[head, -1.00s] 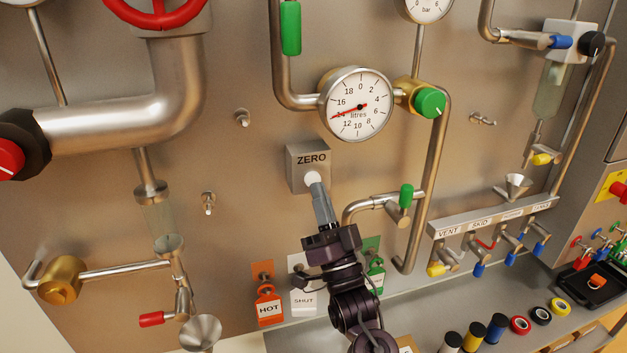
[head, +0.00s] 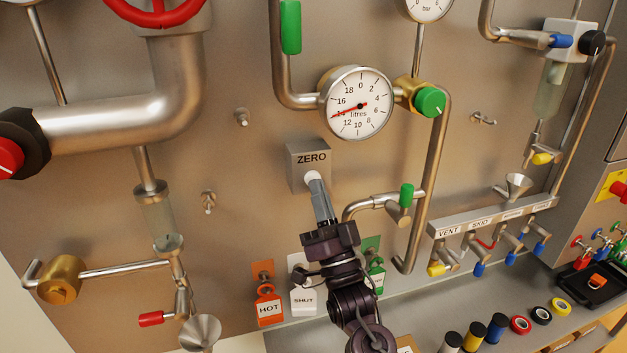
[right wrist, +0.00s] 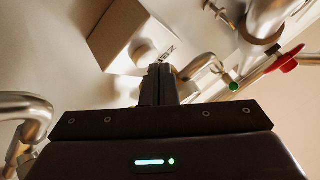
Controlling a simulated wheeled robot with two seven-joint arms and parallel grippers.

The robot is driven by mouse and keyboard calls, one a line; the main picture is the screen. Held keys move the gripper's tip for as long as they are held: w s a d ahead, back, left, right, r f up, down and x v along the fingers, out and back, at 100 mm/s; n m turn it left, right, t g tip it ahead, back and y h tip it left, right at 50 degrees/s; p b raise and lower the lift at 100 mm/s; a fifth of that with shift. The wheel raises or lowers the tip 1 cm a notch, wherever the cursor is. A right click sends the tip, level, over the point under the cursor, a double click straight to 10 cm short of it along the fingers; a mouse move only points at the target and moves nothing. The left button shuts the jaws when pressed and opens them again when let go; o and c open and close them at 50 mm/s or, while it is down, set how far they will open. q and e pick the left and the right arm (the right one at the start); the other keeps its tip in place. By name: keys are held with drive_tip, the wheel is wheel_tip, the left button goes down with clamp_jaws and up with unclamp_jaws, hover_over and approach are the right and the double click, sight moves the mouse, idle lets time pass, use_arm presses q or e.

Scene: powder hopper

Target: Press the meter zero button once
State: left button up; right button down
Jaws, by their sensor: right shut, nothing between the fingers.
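The meter zero button (head: 312,176) is a round white button on a grey box labelled ZERO (head: 309,157), below the litres meter (head: 357,103). The meter's red needle points near 14. My right gripper (head: 316,181) is shut and empty, with its fingertips at the button's face; touching or just short of it I cannot tell. In the right wrist view the shut fingers (right wrist: 158,70) point at the box (right wrist: 128,38), and they hide part of the button (right wrist: 143,52). My left gripper is not in view.
A pipe with a green-handled valve (head: 406,196) runs just right of my gripper. Small taps line a labelled rail (head: 490,217) at the right. The panel left of the box is mostly clear.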

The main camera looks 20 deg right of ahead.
drive_tip(key=shift+w, duration=0.35)
idle(0.7)
drive_tip(key=shift+s, duration=0.15)
idle(0.3)
drive_tip(key=shift+s, duration=0.65)
drive_tip(key=s+p, duration=0.1)
drive_tip(key=s, duration=0.4)
drive_tip(key=shift+w+d+f, duration=0.1)
idle(0.6)
